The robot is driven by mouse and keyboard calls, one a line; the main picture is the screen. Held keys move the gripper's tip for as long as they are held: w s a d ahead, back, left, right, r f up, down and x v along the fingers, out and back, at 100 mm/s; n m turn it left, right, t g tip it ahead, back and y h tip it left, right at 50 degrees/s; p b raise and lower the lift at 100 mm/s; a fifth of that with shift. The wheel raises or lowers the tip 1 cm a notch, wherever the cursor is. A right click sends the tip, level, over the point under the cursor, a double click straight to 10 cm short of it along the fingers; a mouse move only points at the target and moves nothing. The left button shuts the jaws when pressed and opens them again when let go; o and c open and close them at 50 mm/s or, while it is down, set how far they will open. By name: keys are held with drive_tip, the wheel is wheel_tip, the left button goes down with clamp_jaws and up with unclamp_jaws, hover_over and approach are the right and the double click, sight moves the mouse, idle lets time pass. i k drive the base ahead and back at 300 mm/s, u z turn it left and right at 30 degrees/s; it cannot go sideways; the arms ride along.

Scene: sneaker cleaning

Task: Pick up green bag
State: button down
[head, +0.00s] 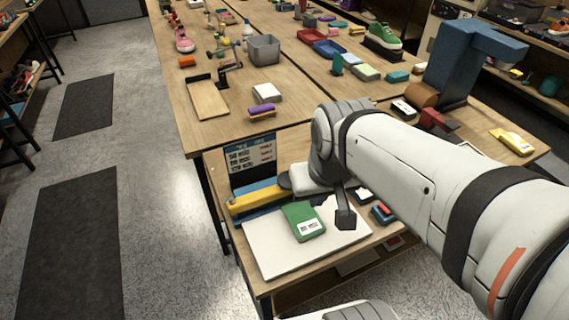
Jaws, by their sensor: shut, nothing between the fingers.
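The green bag (304,221) lies flat on a white board (272,255) at the near end of the table. It is a small green packet with a white label on its front part. My gripper (345,218) hangs from the arm just right of the bag, dark and narrow, shut and empty. It looks apart from the bag, but its exact height above the board is hard to tell. My arm comes in from the right and hides part of the table behind it.
A yellow tool (252,199) and an upright printed card (250,160) stand behind the board. Small coloured items (383,214) lie right of it. A purple-topped brush (262,110), grey bin (263,49) and blue press-like stand (460,65) are farther back.

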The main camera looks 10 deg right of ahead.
sight(305, 222)
drive_tip(key=u, duration=1)
drive_tip(key=k, duration=1.15)
drive_tip(key=z, duration=0.55)
drive_tip(key=i, duration=1)
drive_tip(key=z, duration=0.05)
